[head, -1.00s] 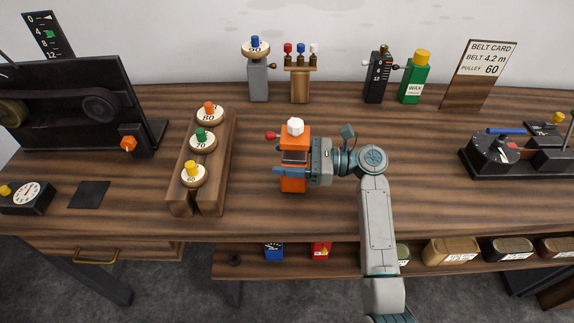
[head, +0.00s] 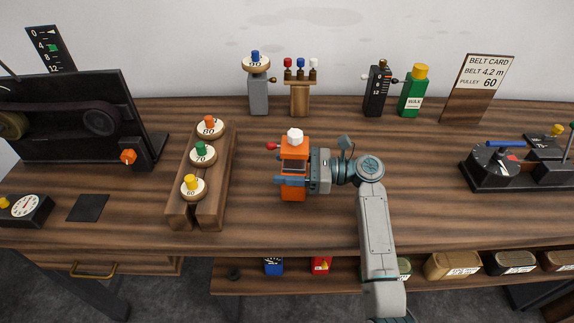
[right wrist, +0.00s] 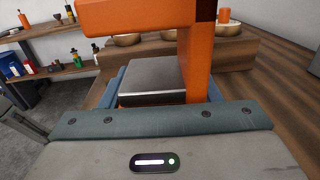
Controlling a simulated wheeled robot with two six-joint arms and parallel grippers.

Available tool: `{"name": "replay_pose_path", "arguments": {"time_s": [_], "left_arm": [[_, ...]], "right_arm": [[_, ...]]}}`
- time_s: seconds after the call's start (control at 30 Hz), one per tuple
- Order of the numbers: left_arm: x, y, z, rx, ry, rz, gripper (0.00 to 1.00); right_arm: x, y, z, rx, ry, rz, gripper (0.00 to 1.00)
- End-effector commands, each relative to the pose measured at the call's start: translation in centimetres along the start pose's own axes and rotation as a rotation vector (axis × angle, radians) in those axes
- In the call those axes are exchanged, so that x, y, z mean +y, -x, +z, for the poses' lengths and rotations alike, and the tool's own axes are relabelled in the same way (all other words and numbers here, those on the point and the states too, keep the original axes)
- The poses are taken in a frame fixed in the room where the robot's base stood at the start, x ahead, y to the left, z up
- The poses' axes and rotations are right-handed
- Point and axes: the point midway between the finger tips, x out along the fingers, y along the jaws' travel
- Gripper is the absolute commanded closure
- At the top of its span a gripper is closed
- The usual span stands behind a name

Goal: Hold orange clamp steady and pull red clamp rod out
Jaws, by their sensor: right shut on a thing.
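The orange clamp (head: 295,146) stands upright on the table, a little left of the middle in the head view. It has a white knob on top and a red knob, the end of the red clamp rod (head: 271,146), sticking out to its left. My right gripper (head: 292,181) comes from the right and is shut around the clamp's body. In the right wrist view the orange frame of the clamp (right wrist: 197,55) fills the space ahead of the jaws, with a grey metal block inside it. My left gripper is not in view.
A wooden rack (head: 225,180) with several pulleys stands to the left of the clamp. A black belt machine (head: 75,105) is at the far left. Pulley stand, bottles and belt card (head: 480,88) line the back.

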Motion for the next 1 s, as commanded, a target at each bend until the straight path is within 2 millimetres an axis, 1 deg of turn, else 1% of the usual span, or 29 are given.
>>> {"name": "replay_pose_path", "arguments": {"time_s": [1.0], "left_arm": [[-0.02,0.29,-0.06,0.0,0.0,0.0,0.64]], "right_arm": [[-0.01,-0.01,-0.42,-0.002,0.002,0.0,0.89]]}}
